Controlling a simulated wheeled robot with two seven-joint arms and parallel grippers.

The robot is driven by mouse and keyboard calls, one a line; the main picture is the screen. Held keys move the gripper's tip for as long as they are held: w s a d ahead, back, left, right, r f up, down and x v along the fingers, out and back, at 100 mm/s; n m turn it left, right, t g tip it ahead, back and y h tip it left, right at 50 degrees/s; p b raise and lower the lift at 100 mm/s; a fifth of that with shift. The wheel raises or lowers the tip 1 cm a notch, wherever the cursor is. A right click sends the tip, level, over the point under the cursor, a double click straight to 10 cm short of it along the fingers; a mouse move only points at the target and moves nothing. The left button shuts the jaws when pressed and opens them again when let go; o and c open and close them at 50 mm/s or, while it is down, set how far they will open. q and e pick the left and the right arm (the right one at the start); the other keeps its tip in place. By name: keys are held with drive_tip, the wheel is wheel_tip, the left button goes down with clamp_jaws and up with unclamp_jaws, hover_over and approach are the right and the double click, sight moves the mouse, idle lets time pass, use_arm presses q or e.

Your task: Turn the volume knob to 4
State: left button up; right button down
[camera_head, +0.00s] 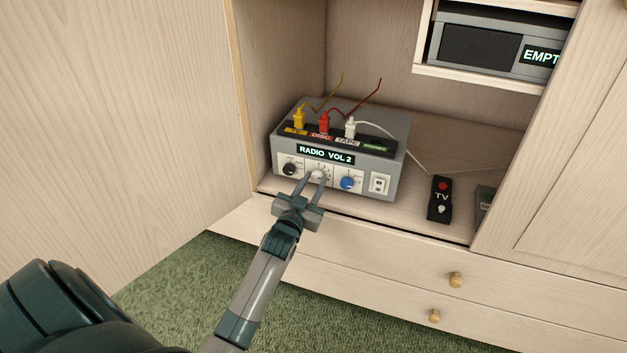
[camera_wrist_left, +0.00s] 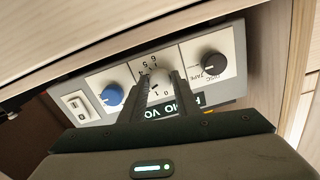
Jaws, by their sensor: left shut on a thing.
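The grey radio amplifier (camera_head: 397,165) sits on the cabinet shelf, and its display (camera_head: 325,154) reads "RADIO VOL 2". The pale volume knob (camera_head: 319,174) is in the middle of its front panel, between a black knob (camera_head: 289,169) and a blue knob (camera_head: 348,183). In the left wrist view the volume knob (camera_wrist_left: 159,80) has a number scale around it, partly hidden by the fingers. My left gripper (camera_head: 316,178) is shut on the volume knob, one finger on each side. My right gripper is in neither view.
Yellow, red and white plugs (camera_head: 350,128) with cables stand on top of the amplifier. A white switch (camera_head: 380,184) is at the panel's right. A black TV remote (camera_head: 440,212) lies to the right on the shelf. A cabinet door (camera_head: 120,110) stands open at left.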

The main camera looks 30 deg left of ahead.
use_arm(q)
drive_tip(key=m+p, duration=0.2)
drive_tip(key=m, duration=0.1)
drive_tip(key=shift+r, duration=0.15)
drive_tip(key=shift+m+p, duration=0.6)
drive_tip(key=shift+m, duration=0.5)
drive_tip(key=shift+m+p, duration=0.35)
drive_tip(key=shift+m, duration=1.95)
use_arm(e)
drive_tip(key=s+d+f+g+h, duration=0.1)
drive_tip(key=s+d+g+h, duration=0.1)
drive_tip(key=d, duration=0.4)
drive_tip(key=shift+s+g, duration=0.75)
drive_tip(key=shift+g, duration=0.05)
use_arm(q)
drive_tip(key=o, duration=1)
drive_tip(key=shift+a, duration=0.1)
drive_tip(key=shift+s, duration=0.1)
drive_tip(key=p+v, duration=0.1)
drive_tip(key=v, duration=1.6)
drive_tip(key=shift+s, duration=0.1)
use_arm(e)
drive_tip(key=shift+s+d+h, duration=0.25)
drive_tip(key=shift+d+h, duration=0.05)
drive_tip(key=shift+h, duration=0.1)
